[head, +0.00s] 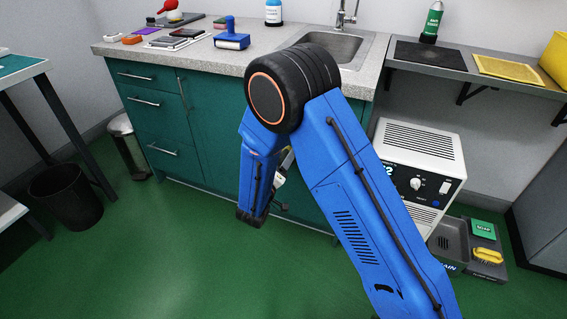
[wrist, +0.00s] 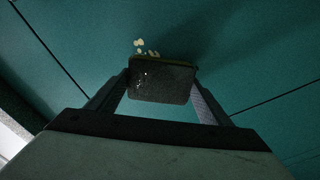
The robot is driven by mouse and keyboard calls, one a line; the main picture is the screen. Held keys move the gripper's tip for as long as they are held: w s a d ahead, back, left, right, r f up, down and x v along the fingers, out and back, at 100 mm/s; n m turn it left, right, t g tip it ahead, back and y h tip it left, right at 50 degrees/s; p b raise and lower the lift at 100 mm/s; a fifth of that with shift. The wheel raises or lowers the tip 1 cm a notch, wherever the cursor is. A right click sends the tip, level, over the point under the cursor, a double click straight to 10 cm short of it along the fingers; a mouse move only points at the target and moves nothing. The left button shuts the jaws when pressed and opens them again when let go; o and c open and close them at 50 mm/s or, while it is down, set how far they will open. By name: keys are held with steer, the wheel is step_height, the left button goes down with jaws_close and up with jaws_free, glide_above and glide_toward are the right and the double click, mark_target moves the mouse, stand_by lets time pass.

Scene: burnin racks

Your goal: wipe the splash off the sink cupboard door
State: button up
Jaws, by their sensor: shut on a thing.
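The teal sink cupboard door (wrist: 240,60) fills most of the wrist view. A small splash of pale, cream-coloured spots (wrist: 146,48) shows on it, just beyond the top left edge of the sponge. My gripper (wrist: 162,84) is shut on a dark grey sponge (wrist: 160,88) with a yellowish-green far edge. The sponge is at or very close to the door; I cannot tell if it touches. It may hide part of the splash.
A white machine (head: 418,165) stands right of the cupboard, with a grey tray (head: 448,240) below. A pedal bin (head: 128,150) and black bin (head: 65,195) stand left. The green floor in front is clear.

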mark_target(294, 162)
steer(key=shift+x, duration=0.8)
steer(key=shift+d, duration=0.1)
steer(key=s+d, duration=0.2)
steer(key=d, duration=0.4)
steer(key=shift+s+d, duration=0.25)
steer(key=shift+d, duration=0.15)
stand_by(0.7)
steer(key=shift+w+a, duration=0.25)
steer(key=shift+a, duration=0.65)
steer(key=shift+w+a, duration=0.3)
steer(key=shift+a, duration=0.55)
steer(key=shift+w+a, duration=0.35)
steer(key=shift+a, duration=0.5)
steer(key=shift+w+a, duration=0.4)
steer(key=shift+a, duration=0.45)
steer(key=shift+v, duration=3)
